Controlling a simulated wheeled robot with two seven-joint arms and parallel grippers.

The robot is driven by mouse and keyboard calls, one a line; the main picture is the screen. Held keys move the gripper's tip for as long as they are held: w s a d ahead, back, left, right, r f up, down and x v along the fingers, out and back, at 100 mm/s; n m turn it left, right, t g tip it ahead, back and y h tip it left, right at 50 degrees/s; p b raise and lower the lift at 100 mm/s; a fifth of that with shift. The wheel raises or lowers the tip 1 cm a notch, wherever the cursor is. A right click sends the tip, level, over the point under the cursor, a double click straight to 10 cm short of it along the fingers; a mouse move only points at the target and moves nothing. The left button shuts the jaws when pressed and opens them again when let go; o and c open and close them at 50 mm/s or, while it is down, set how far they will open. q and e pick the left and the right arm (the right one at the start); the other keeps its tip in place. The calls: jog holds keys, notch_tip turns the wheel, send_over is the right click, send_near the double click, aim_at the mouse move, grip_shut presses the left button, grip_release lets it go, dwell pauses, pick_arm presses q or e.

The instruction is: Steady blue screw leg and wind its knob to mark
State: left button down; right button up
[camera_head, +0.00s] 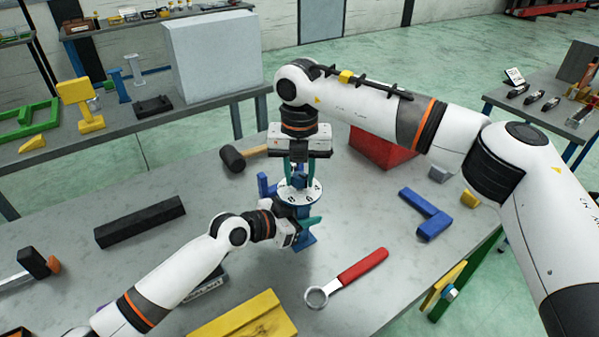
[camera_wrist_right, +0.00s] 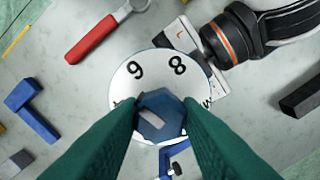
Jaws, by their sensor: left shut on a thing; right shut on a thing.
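The blue screw leg (camera_head: 305,241) stands upright on the grey table, topped by a white numbered dial (camera_head: 300,190). My left gripper (camera_head: 304,228) is shut on the leg below the dial, coming in from the left. My right gripper (camera_head: 298,178) points straight down from above and is shut on the blue knob over the dial. In the right wrist view the green fingers (camera_wrist_right: 162,122) press on both sides of the hexagonal knob (camera_wrist_right: 160,115). The dial (camera_wrist_right: 133,80) shows the digits 9 and 8 there; other marks are partly hidden by the fingers.
A red-handled ring wrench (camera_head: 350,275) lies in front of the leg. A blue angled part (camera_head: 427,216) lies to the right, a mallet (camera_head: 235,158) and red block (camera_head: 385,150) behind. A black bar (camera_head: 140,220) and yellow block (camera_head: 245,320) are also on the table.

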aim_at(300, 174)
jog(key=shift+d+f+m, duration=0.1)
jog(key=shift+f+m, duration=0.2)
jog(key=shift+m, duration=0.6)
jog(key=o, duration=1)
jog(key=shift+r, duration=0.1)
notch_tip(300, 174, up, 12)
jog(key=shift+w, duration=0.1)
jog(key=shift+c, duration=0.2)
